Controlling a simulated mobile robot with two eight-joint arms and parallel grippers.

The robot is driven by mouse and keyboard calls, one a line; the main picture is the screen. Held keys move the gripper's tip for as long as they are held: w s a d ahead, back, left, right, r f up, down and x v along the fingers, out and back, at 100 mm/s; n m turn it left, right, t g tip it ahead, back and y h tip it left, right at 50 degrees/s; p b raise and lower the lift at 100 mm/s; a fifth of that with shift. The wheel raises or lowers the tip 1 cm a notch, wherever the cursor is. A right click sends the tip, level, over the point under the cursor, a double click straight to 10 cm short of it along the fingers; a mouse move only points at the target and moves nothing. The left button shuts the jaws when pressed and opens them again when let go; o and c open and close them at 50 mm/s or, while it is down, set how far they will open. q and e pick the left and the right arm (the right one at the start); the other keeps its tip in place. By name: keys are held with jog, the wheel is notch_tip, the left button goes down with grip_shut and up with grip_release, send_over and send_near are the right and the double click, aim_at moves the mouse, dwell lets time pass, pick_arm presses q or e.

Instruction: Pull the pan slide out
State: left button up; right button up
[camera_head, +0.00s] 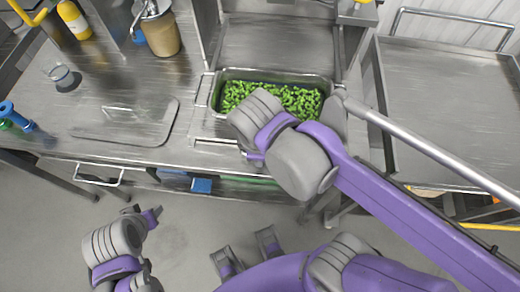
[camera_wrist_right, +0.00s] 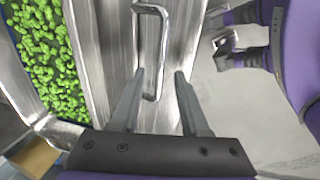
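The metal pan (camera_head: 285,73), full of green pieces (camera_head: 305,98), sits in the metal counter; its front edge is partly hidden by my right arm. In the right wrist view the green pieces (camera_wrist_right: 50,60) lie to the left of the slide's metal front (camera_wrist_right: 108,50), which carries a bar handle (camera_wrist_right: 163,48). My right gripper (camera_wrist_right: 160,72) is open, its two fingers apart with the handle bar between them. Contact with the handle cannot be told.
A closed drawer handle (camera_head: 98,180) and a flat metal lid (camera_head: 125,120) are on the left. A metal cart (camera_head: 430,75) is at right.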

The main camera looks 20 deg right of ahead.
pick_arm(q)
jog(key=shift+w+r+p, duration=0.15)
jog(key=shift+r+p, duration=0.35)
jog(key=shift+r, duration=0.05)
pick_arm(e)
notch_tip(320, 180, up, 11)
jog(key=s+a, duration=0.1)
jog(key=shift+s+f, duration=0.2)
jog(key=shift+s, duration=0.2)
